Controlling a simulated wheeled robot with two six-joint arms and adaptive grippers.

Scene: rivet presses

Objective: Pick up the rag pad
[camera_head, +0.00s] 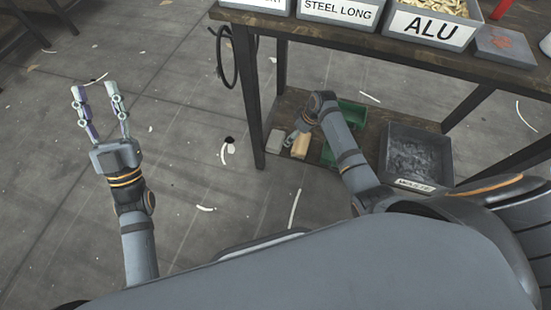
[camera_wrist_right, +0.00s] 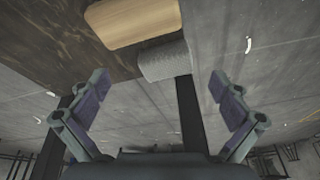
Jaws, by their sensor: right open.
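A small grey, ribbed pad (camera_wrist_right: 164,61), which looks like the rag pad, lies beside a tan block (camera_wrist_right: 130,22) near the edge of the low shelf. In the head view the grey pad (camera_head: 275,141) is left of the tan block (camera_head: 301,146). I cannot confirm that it is cloth. My right gripper (camera_wrist_right: 162,88) is open and empty, with the pad beyond and between its fingertips in the wrist view. In the head view its wrist and arm partly hide it over the shelf. My left gripper (camera_head: 95,88) is open and empty above the floor at left.
A green bin (camera_head: 352,113) and a dark waste bin (camera_head: 449,160) share the low shelf. A table leg (camera_head: 247,95) stands left of the pad. The tabletop above holds labelled part bins (camera_head: 432,30) and a grey slab with a reddish mark (camera_head: 507,47). The floor at left is open.

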